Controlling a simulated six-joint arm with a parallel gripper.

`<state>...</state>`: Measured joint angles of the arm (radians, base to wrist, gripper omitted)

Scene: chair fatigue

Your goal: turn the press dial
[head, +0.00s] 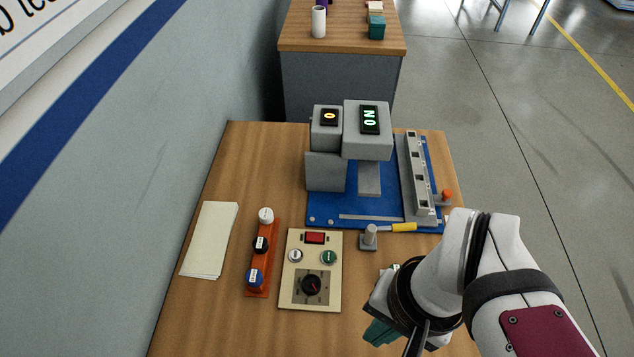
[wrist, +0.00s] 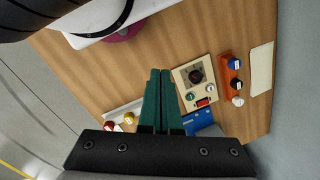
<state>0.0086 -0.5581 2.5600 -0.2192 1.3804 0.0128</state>
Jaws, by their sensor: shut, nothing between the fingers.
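The dial (head: 311,285) is a round black knob on a dark square plate, in the lower part of a beige control panel (head: 290,303). The dial also shows in the wrist view (wrist: 194,76), right of my fingertips. Above it on the panel are a white button (head: 295,256), a green button (head: 328,257) and a small red display (head: 315,238). My gripper (head: 380,333) is to the right of the panel, apart from it. In the wrist view its teal fingers (wrist: 160,72) are together with nothing held. In the head view my wrist partly hides them.
An orange strip (head: 250,282) with several knobs and pale papers (head: 209,240) lie left of the panel. Behind stands a grey machine (head: 326,171) on a blue base (head: 320,205), with lit displays. A grey post (head: 370,237) and yellow handle (head: 404,227) are right of the panel.

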